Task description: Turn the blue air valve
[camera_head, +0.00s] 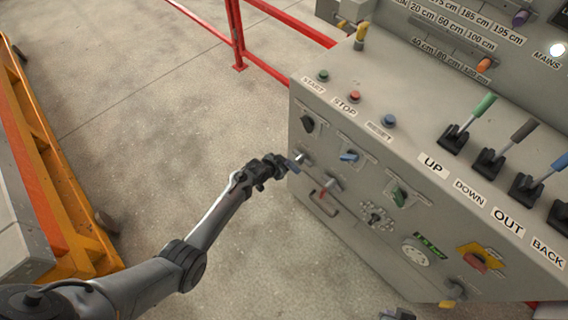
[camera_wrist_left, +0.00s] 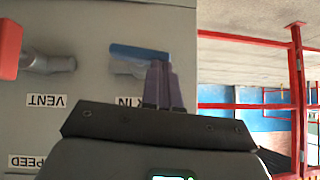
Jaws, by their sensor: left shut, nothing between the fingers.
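The blue air valve (camera_head: 293,166) is a small lever on the left end of the grey panel's front face. In the left wrist view its blue handle (camera_wrist_left: 138,52) lies nearly level on a grey stem, above a partly hidden upside-down label ending in "IN". My left gripper (camera_head: 284,164) is shut and empty, right at the valve. In the left wrist view its fingers (camera_wrist_left: 160,66) are together and overlap the handle's right part. I cannot tell whether they touch it.
A red lever marked VENT (camera_wrist_left: 10,48) sits beside the blue one; it shows in the head view too (camera_head: 327,188). A blue knob (camera_head: 349,157) and a black knob (camera_head: 308,123) are close by.

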